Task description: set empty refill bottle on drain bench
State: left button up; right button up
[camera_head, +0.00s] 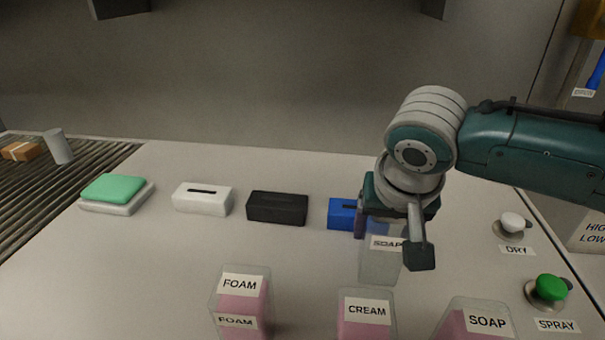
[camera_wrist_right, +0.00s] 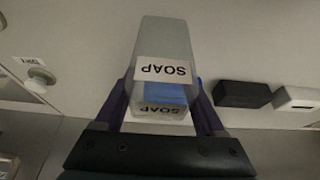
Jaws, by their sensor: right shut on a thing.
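My right gripper (camera_head: 392,238) is shut on a clear, empty-looking bottle (camera_head: 379,266) with a white SOAP label. The bottle hangs below the gripper, in front of a blue box; I cannot tell whether its base touches the grey bench top (camera_head: 150,270). In the right wrist view the bottle (camera_wrist_right: 162,45) sits between both fingers (camera_wrist_right: 162,108), its SOAP label upside down in the picture. Which part is the drain bench is not marked. My left gripper is not in view.
Pink-filled containers labelled FOAM (camera_head: 240,300), CREAM (camera_head: 366,318) and SOAP (camera_head: 478,322) stand in front. White (camera_head: 202,200), black (camera_head: 277,208) and blue (camera_head: 342,213) boxes stand behind. DRY (camera_head: 512,224) and SPRAY (camera_head: 549,290) knobs are at right.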

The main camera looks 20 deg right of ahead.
jog(key=shift+f, duration=0.15)
jog(key=o, duration=1.3)
jog(key=shift+r, duration=0.35)
jog(key=p+v, duration=0.3)
jog(key=v, duration=0.8)
jog(key=shift+s+a+r, duration=0.1)
jog(key=shift+r, duration=0.25)
